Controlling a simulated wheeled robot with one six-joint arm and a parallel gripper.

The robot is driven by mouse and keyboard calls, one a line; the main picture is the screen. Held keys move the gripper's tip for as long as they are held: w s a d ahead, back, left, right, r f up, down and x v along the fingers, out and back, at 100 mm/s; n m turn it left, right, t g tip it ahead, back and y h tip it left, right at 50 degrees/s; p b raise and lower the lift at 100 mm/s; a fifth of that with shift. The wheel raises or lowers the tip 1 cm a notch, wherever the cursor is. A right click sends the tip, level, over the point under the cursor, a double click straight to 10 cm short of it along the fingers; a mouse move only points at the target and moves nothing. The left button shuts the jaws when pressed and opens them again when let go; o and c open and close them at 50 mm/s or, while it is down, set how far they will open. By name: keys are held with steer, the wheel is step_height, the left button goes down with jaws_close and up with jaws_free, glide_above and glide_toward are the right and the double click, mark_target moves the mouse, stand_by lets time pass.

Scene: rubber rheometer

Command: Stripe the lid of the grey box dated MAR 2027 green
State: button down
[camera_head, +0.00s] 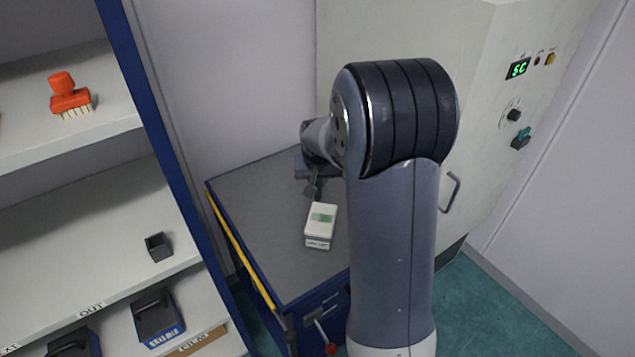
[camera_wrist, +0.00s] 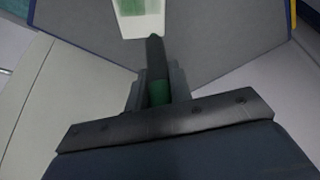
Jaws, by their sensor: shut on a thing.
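A pale box (camera_head: 318,239) lies on the grey top of a blue-framed cart (camera_head: 262,215). Its lid has a green patch across it, and a small dark label on its near face is too small to read. The box also shows at the top of the wrist view (camera_wrist: 151,29), partly cut off, with green on its lid. My gripper (camera_head: 311,180) is just beyond the box in the head view. It is shut on a dark marker (camera_wrist: 155,52) with a green band. The marker's tip points toward the box; I cannot tell if they touch.
A shelf unit (camera_head: 60,205) stands at the left with an orange stamp-like brush (camera_head: 69,98), a small dark holder (camera_head: 158,246) and dark bins (camera_head: 158,318) below. A pale machine (camera_head: 480,110) with a green display stands behind my arm. The cart top left of the box is clear.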

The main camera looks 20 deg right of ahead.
steer(key=shift+r+p, duration=0.85)
steer(key=shift+r, duration=0.95)
